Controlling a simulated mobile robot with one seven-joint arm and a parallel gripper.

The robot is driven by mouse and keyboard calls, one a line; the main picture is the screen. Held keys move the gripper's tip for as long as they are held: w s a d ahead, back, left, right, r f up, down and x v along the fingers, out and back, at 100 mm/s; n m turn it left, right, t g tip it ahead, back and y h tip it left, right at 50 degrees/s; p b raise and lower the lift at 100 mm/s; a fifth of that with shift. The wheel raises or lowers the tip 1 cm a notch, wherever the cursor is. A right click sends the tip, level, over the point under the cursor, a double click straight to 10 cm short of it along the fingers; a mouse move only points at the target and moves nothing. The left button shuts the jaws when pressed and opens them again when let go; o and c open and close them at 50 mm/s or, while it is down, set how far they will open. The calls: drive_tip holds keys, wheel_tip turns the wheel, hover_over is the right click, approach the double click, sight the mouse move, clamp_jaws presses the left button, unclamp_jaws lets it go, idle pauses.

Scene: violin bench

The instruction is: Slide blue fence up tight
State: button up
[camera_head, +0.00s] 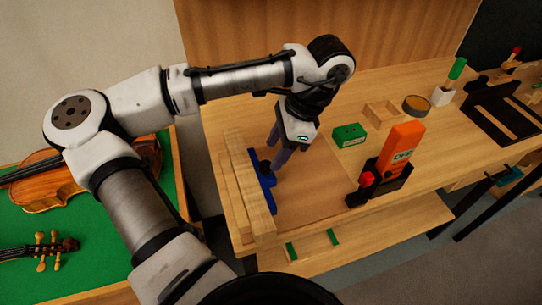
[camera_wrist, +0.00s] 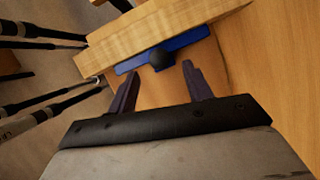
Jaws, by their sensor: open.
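The blue fence (camera_head: 264,181) is a long blue bar with a dark round knob on its near face. It lies along a pale wooden block (camera_head: 238,177) at the left end of the bench. In the wrist view the fence (camera_wrist: 190,43) runs beside the wooden block (camera_wrist: 160,27), and its knob (camera_wrist: 161,60) faces my gripper. My gripper (camera_wrist: 157,79) is open and empty, its two fingers pointing at the fence with the knob between and just beyond the tips. In the head view my gripper (camera_head: 277,157) is low over the bench, right of the fence. Whether the fingers touch the knob, I cannot tell.
On the bench stand a green box (camera_head: 349,135), an orange tool (camera_head: 400,149) in a dark holder, a small wooden tray (camera_head: 383,114) and a round tin (camera_head: 417,105). A violin (camera_head: 45,181) lies on green cloth at the left. Bare bench (camera_head: 318,180) is right of the fence.

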drive_tip(key=v, duration=0.9)
drive_tip(key=shift+r, duration=0.4)
drive_tip(key=shift+s+d, duration=0.1)
drive_tip(key=shift+d, duration=0.05)
